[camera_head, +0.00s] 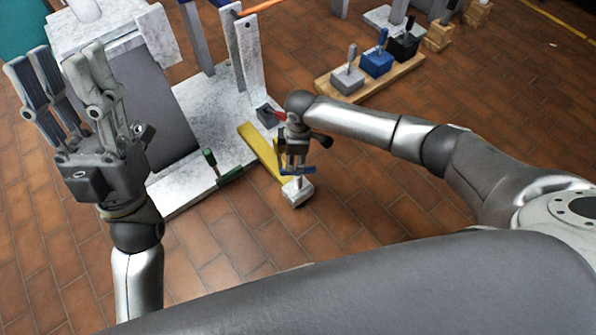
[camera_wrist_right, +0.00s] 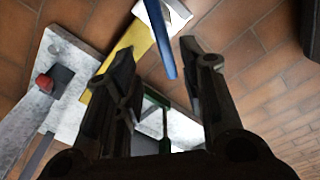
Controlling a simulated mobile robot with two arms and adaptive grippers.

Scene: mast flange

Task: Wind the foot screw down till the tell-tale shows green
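The foot screw has a blue crossbar handle (camera_head: 298,171) above a pale block-like foot (camera_head: 297,192), at the end of a yellow beam (camera_head: 258,148). The blue bar also shows in the right wrist view (camera_wrist_right: 161,38). My right gripper (camera_head: 295,158) points down just over the bar. Its fingers are apart, with the bar between or just beyond the tips; I see no contact. A red piece (camera_head: 281,115), perhaps the tell-tale, sits at a dark block (camera_head: 268,117); it is also red in the wrist view (camera_wrist_right: 44,83). My left gripper (camera_head: 60,62) is open and empty, fingers up.
A grey speckled base plate (camera_head: 212,118) carries uprights, and a green handle (camera_head: 222,170) stands at its front edge. Behind my right forearm, a wooden board (camera_head: 378,82) holds grey, blue and black blocks with levers. The brick floor in front is clear.

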